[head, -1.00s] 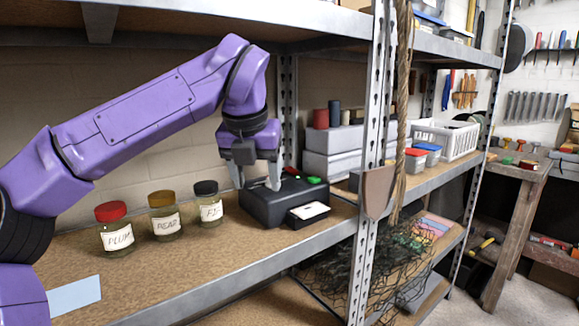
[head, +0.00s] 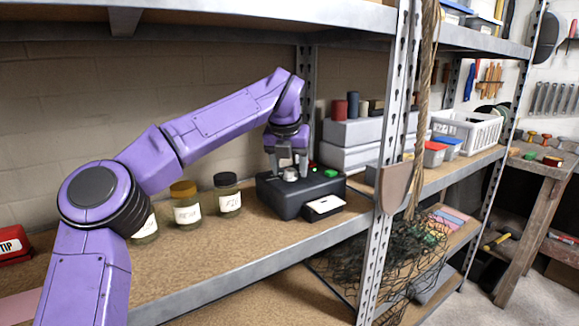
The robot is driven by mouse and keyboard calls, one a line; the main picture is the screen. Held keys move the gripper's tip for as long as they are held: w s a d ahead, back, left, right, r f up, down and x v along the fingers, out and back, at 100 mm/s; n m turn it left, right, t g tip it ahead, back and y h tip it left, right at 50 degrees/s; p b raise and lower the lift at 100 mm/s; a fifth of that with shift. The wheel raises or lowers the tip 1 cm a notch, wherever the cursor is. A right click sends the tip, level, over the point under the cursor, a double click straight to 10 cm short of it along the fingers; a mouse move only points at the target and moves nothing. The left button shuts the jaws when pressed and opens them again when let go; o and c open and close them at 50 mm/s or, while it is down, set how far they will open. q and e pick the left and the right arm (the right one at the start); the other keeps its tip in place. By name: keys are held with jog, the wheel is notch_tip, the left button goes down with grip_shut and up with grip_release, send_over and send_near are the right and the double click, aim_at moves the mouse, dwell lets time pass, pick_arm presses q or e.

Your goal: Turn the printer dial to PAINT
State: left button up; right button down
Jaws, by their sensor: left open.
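The printer (head: 274,202) is a dark box on the middle shelf with a pale label (head: 323,206) in front. Its silver dial (head: 290,175) shows on top, toward the left. My left gripper (head: 289,170) is open and points down over the printer, with one finger on each side of the dial. I cannot tell whether the fingers touch the dial. The dial's markings are too small to read, so its setting is unclear. My right gripper is not in view.
Jars with dark (head: 228,197) and gold (head: 186,204) lids stand left of the printer; another is partly behind my arm. Grey boxes (head: 345,132) stand behind it. A shelf post (head: 378,250) and rope (head: 424,110) are to the right. The shelf front is clear.

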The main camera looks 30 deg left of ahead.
pick_arm(q)
jog(key=shift+d, duration=0.1)
jog(key=c, duration=1)
jog(key=shift+r+m+p, duration=0.15)
jog(key=shift+m+p, duration=0.65)
jog(key=m+h+p, duration=0.1)
jog(key=m+p, duration=0.3)
jog(key=p, duration=0.1)
jog(key=m+h+p, duration=0.2)
jog(key=m+p, duration=0.2)
jog(key=p, duration=0.1)
jog(key=m+h+p, duration=0.1)
jog(key=m+p, duration=0.3)
jog(key=p, duration=0.2)
jog(key=shift+a+r+g+h, duration=0.15)
jog(key=shift+a+g+h, duration=0.25)
jog(key=shift+f+m+g+p, duration=0.3)
jog(key=shift+m+g+p, duration=0.1)
jog(key=shift+m+p, duration=0.95)
jog(key=shift+h, duration=0.3)
